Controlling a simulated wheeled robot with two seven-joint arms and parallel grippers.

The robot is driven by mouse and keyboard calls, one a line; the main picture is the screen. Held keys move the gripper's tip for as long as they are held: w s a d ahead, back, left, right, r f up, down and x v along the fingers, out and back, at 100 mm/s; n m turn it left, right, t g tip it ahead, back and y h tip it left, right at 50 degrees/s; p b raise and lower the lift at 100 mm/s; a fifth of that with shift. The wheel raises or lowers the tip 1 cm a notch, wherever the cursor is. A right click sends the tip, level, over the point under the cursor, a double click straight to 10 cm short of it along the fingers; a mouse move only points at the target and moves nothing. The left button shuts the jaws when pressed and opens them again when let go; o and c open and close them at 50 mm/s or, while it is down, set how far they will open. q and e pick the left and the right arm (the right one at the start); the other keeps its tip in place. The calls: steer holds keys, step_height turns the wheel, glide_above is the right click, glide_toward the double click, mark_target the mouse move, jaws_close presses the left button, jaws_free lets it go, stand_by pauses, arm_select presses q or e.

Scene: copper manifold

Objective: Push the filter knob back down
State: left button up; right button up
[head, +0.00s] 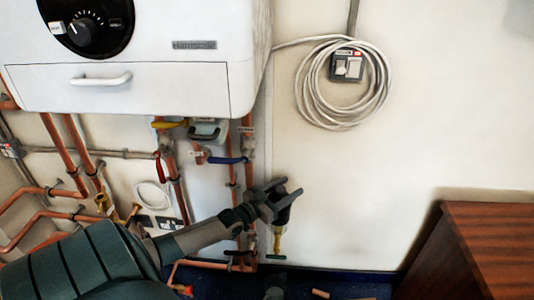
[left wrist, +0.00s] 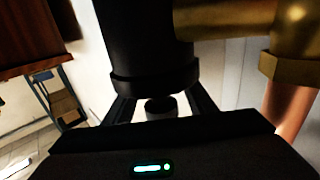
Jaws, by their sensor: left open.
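The filter is a black cylinder (head: 283,215) on the copper pipework, right of the boiler's lower corner. In the left wrist view its dark body (left wrist: 145,40) fills the upper middle, with a wider collar. A small grey knob (left wrist: 160,108) shows at the collar's end, between my fingers. My left gripper (head: 286,193) is open at the filter, fingers on either side of it. In the head view the gripper hides part of the filter and its knob. I cannot tell whether the fingers touch it.
The white boiler (head: 130,90) hangs above. Copper pipes with valves, including a blue lever (head: 228,160), stand left of the filter. A green-handled valve (head: 277,257) is below it. A coiled white cable (head: 305,85) hangs at upper right. A wooden cabinet (head: 490,240) stands right; wall between is bare.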

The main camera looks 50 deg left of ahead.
arm_select(q)
steer(key=s+a, duration=0.1)
steer(key=s, duration=1.6)
steer(key=shift+a, duration=0.25)
steer(key=shift+f, duration=0.1)
steer(key=s+d+f+g+y+p, duration=0.1)
steer(key=s+d+f+g, duration=0.3)
steer(key=f, duration=0.8)
steer(key=s+d+f+g+p, duration=0.2)
steer(key=s+d+f, duration=0.3)
steer(key=f, duration=0.7)
steer(key=s+d+f+g+p, duration=0.1)
steer(key=s+d+f+g, duration=0.2)
steer(key=d+f, duration=0.4)
steer(key=s+d+f+m+g, duration=0.1)
steer(key=s+d+f+g, duration=0.2)
steer(key=d, duration=1.2)
steer(key=s+f, duration=0.3)
steer(key=f, duration=0.1)
steer(key=shift+s+d+f+g+h+p, duration=0.25)
steer(key=shift+d+f+g+h+p, duration=0.05)
steer(key=shift+d+f+p, duration=0.1)
arm_select(e)
steer(key=w+a+t, duration=0.2)
steer(key=a, duration=0.1)
steer(key=shift+w+a+f+t+y, duration=0.1)
steer(key=shift+w+f+t+y, duration=0.1)
steer(key=shift+t+y, duration=0.2)
